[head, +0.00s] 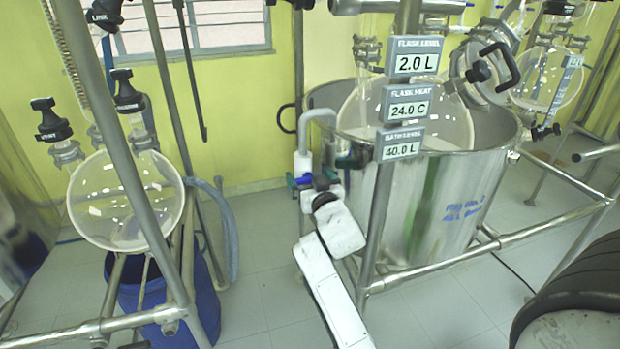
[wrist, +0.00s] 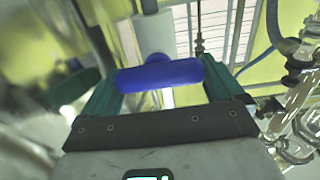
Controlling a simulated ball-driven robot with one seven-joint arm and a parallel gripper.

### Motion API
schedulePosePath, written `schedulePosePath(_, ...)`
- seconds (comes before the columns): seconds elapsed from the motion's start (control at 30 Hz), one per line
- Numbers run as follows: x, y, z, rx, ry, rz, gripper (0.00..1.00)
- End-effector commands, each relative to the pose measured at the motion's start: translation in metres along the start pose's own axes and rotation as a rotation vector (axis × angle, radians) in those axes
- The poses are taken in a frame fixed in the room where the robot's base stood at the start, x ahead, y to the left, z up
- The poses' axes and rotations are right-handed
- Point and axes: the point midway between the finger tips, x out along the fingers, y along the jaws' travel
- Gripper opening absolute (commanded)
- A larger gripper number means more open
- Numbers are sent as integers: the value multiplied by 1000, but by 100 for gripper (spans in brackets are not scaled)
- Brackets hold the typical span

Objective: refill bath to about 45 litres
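The bath is a large steel tub (head: 440,205) with blue writing, and its sign (head: 401,146) reads 40.0 L. A round glass flask (head: 445,112) sits inside it. A grey bent spout (head: 318,114) reaches over the tub's left rim from a tap fitting with a blue handle (head: 306,180). My gripper (head: 308,180) is at this fitting. In the wrist view the blue handle (wrist: 160,74) lies across the gap between my two green fingers, which stand wide apart. Its ends reach close to both fingers; firm contact is unclear. Whether water flows from the spout is not visible.
Signs above read flask level 2.0 L (head: 416,64) and flask heat 24.0 C (head: 409,110). Steel frame tubes (head: 480,252) run around the tub. Another glass flask (head: 125,200) stands at left above a blue drum (head: 165,300).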

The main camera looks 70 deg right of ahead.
Motion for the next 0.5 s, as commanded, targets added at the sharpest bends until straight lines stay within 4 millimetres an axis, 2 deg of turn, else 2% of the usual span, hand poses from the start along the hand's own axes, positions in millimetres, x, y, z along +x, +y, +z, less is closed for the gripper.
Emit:
schedulePosePath(0.03,0,0,0,0,0,0,74)
schedulePosePath(0.17,0,0,0,0,0,0,64)
schedulePosePath(0.5,0,-1,0,-64,-1,0,64)
